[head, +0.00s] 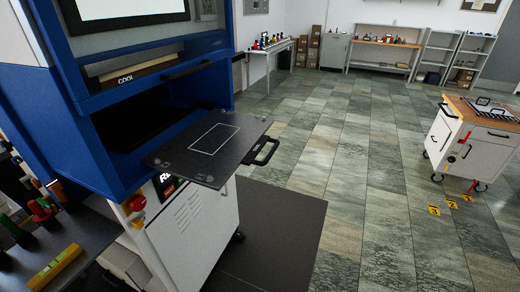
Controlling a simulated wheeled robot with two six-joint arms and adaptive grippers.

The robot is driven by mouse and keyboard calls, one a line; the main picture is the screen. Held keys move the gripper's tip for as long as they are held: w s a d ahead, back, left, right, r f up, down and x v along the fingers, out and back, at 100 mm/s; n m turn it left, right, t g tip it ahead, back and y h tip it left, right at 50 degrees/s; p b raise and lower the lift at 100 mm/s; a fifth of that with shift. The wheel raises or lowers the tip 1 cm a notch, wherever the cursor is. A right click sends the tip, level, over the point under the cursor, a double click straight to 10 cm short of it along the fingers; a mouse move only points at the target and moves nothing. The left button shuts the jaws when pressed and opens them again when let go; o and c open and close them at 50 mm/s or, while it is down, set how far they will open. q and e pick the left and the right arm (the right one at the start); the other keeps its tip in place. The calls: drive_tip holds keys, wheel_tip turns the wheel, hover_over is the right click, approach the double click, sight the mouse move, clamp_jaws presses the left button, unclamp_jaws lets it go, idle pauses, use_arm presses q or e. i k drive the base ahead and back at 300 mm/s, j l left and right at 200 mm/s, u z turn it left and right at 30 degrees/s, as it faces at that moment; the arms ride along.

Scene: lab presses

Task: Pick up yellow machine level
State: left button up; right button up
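The yellow level (54,267) lies on a dark table (92,240) in the bottom left corner of the head view. It is a long bar, lying at a slant, with a small greenish patch near its middle. Neither of my grippers is in view. Nothing is seen touching the level.
Red and green tools (42,212) stand behind the level. A blue press (110,140) with a pulled-out dark tray (208,148) stands right of the table. A wheeled cart (470,140) stands at far right. The tiled floor (345,150) between is open.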

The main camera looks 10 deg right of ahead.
sight(38, 282)
drive_tip(key=u, duration=1.5)
